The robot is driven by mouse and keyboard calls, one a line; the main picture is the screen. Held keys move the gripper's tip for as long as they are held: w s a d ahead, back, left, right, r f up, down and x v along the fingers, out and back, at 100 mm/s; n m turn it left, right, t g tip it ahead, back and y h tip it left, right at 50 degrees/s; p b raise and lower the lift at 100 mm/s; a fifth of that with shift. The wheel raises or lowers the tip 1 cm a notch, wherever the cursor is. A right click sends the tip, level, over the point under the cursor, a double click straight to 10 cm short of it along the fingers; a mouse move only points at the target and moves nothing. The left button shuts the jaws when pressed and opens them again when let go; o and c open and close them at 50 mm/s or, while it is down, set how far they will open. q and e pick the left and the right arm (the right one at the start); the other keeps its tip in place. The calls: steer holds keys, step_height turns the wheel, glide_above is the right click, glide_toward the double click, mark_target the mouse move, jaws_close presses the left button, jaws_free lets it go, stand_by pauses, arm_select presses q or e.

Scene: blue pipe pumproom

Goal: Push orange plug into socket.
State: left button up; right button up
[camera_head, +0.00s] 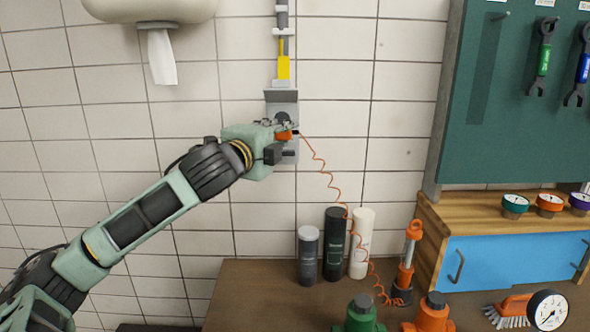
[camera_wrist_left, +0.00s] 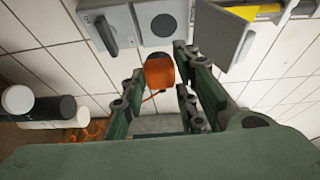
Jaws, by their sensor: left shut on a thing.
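The orange plug (camera_head: 285,136) is between the fingers of my left gripper (camera_head: 288,130), which is shut on it in front of the wall. It also shows in the left wrist view (camera_wrist_left: 160,72), with a finger on each side. The grey socket box (camera_head: 287,156) is fixed to the tiled wall; its round dark socket (camera_wrist_left: 163,25) shows in the wrist view. There the plug appears just below the socket, outside it; I cannot tell the depth between them. An orange coiled cord (camera_head: 316,158) hangs from the plug towards the table. My right gripper is not in view.
A yellow-marked conduit (camera_head: 283,67) runs above the socket box. Below, the brown table (camera_head: 250,290) holds a grey canister (camera_head: 308,255), a black one (camera_head: 334,245), a white one (camera_head: 361,243) and an orange tool (camera_head: 407,262). A tool board (camera_head: 475,130) hangs at right.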

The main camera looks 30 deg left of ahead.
arm_select(q)
steer(key=shift+a+r, duration=0.3)
steer(key=shift+r, duration=0.2)
steer(key=shift+w+a+p, duration=0.25)
steer(key=shift+w+a, duration=0.25)
steer(key=shift+w, duration=0.3)
steer(key=shift+w+a+p, duration=0.25)
steer(key=shift+w+a, duration=0.2)
steer(key=shift+w, duration=0.4)
steer(key=shift+w+a+p, duration=0.25)
steer(key=shift+w+a, duration=0.25)
steer(key=shift+w, duration=0.3)
steer(key=shift+p, duration=0.8)
stand_by(0.3)
steer(key=shift+w+a+p, duration=0.35)
steer(key=shift+w+p, duration=0.05)
steer(key=shift+p, duration=0.05)
stand_by(0.5)
steer(key=o, duration=1.1)
steer(key=shift+o, duration=0.2)
